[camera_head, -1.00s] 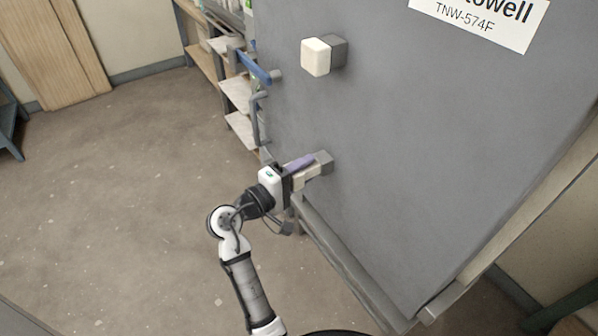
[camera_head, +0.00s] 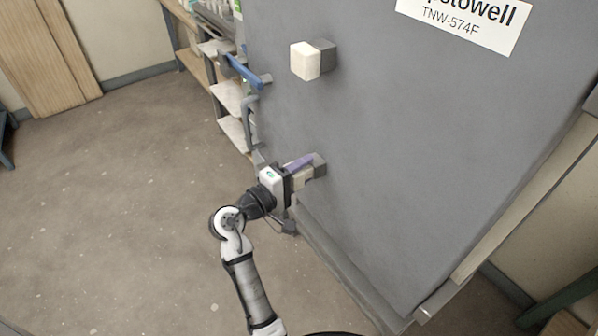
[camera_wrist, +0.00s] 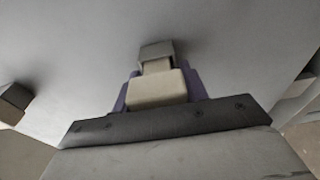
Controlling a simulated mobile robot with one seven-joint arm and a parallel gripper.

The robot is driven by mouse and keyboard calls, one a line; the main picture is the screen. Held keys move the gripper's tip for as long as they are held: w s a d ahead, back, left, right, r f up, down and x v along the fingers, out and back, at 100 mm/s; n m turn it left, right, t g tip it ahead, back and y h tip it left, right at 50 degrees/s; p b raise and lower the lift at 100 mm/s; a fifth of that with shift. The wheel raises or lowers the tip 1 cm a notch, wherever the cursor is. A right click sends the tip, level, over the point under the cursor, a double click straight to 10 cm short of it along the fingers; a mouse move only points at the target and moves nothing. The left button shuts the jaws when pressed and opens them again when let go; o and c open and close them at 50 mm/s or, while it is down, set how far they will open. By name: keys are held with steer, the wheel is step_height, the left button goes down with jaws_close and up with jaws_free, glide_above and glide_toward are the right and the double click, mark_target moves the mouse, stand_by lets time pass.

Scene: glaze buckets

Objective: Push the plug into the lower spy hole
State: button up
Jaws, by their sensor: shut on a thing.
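My gripper (camera_head: 300,171) is at the lower part of the large grey kiln door (camera_head: 400,150). Its purple fingers are shut on a cream plug (camera_wrist: 158,89). In the wrist view the plug's narrower front end meets a grey block-shaped fitting, the lower spy hole (camera_wrist: 156,51), which sticks out from the door. In the head view the lower spy hole (camera_head: 319,165) shows just beyond the fingertips. The fitting hides the plug's tip, so how deep it sits I cannot tell. Much of the plug is hidden by the fingers in the head view.
Above, another cream plug (camera_head: 305,61) sits in the upper spy hole (camera_head: 325,51). A blue handle (camera_head: 243,71) sticks out at the door's left edge. Shelves (camera_head: 230,100) stand behind it. The floor to the left is clear.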

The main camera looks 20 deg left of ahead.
steer(key=shift+w+d, duration=0.1)
steer(key=shift+w, duration=0.05)
stand_by(0.3)
steer(key=shift+w+d, duration=0.35)
steer(key=shift+w, duration=0.05)
steer(key=shift+w+d, duration=0.1)
steer(key=shift+w, duration=0.1)
steer(key=o, duration=1.3)
steer(key=shift+o, duration=0.2)
steer(key=a+p+v, duration=0.1)
steer(key=v, duration=0.6)
steer(key=shift+a, duration=0.2)
stand_by(0.6)
